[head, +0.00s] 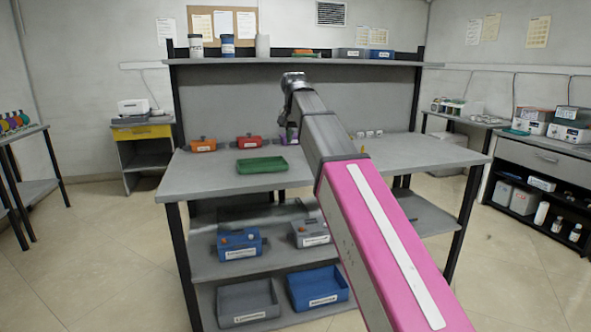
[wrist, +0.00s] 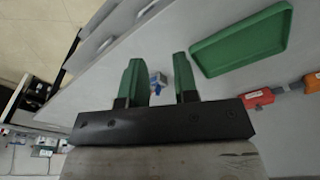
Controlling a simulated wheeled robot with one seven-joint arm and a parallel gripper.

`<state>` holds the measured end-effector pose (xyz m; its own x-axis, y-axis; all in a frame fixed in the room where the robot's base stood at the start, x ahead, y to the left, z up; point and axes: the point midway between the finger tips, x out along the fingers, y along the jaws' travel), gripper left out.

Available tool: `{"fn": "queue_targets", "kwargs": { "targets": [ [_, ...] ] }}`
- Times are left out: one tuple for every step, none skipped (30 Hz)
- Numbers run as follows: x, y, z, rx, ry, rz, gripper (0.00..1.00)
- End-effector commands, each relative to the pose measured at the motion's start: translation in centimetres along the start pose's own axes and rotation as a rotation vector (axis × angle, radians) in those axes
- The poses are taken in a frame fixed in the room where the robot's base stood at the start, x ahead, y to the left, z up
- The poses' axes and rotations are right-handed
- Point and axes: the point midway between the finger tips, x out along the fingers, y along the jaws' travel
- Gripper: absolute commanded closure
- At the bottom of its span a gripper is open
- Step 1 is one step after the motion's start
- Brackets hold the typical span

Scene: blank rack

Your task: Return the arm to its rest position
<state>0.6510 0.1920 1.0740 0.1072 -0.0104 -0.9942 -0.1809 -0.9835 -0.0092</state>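My gripper (wrist: 159,75) shows in the wrist view with its two green fingers apart and nothing held between them. A small white and blue item (wrist: 157,82) shows in the gap, beyond the fingers, over the grey table top. In the head view my pink and grey arm stretches forward over the grey workbench (head: 395,155). Its far end bends down near the middle of the bench, and the fingers cannot be made out there. A small purple patch shows beside the arm's end; I cannot tell what it is.
A green tray (head: 262,165), a red box (head: 248,142) and an orange box (head: 203,145) sit left of the arm. An upper shelf (head: 225,60) runs behind. Blue bins (head: 318,287) stand on lower shelves. Small white items (head: 368,134) lie right of the arm.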

Motion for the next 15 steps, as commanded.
{"fn": "queue_targets", "kwargs": {
  "targets": [
    [0.4, 0.1, 0.0, -0.001, -0.001, 0.001, 0.72],
    [0.6, 0.2, 0.0, -0.002, -0.002, 0.001, 0.72],
    [0.9, 0.3, 0.0, -0.003, -0.002, 0.001, 0.72],
    [1.1, 0.3, 0.0, -0.004, -0.002, 0.001, 0.72],
    [1.3, 0.4, 0.0, -0.005, -0.002, 0.001, 0.72],
    [1.6, 0.5, 0.0, -0.006, -0.002, 0.001, 0.72],
    [1.9, 0.6, 0.0, -0.006, -0.003, 0.001, 0.72],
    [2.2, 0.6, 0.0, -0.007, -0.003, 0.002, 0.72],
    [2.6, 0.7, 0.0, -0.008, -0.004, 0.002, 0.72],
    [2.9, 0.8, 0.0, -0.009, -0.005, 0.002, 0.72],
    [3.1, 0.9, 0.0, -0.01, -0.006, 0.003, 0.72],
    [3.6, 1.1, 0.0, -0.011, -0.007, 0.003, 0.72],
    [4.0, 1.2, 0.0, -0.012, -0.007, 0.003, 0.72],
    [4.3, 1.3, 0.0, -0.013, -0.008, 0.003, 0.72],
    [4.9, 1.5, 0.0, -0.015, -0.008, 0.004, 0.72]
  ]
}}
